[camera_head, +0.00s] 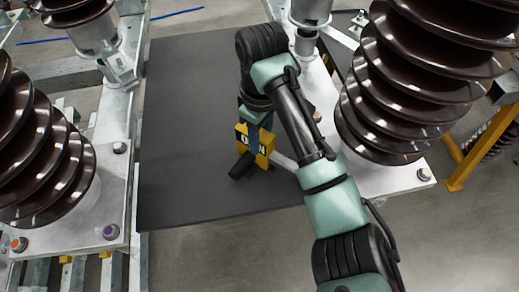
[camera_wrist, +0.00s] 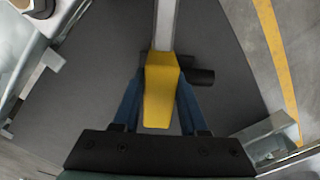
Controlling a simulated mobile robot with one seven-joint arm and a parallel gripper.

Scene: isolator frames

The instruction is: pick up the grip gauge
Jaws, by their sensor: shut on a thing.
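The grip gauge has a yellow body (camera_head: 264,146), dark cylindrical handle parts and a grey bar. In the wrist view its yellow body (camera_wrist: 161,92) sits between my two blue fingers, with the grey bar reaching away from me and a dark cylinder crossing at the far end. My gripper (camera_head: 254,138) points down and is shut on the yellow body; its fingers also show in the wrist view (camera_wrist: 159,90). The gauge is over the dark mat (camera_head: 190,120). I cannot tell whether it touches the mat.
Brown ribbed insulator columns stand on the left (camera_head: 45,160) and right (camera_head: 392,100), on pale metal bases with bolts. A yellow frame (camera_head: 480,150) is at the far right. The left part of the mat is clear.

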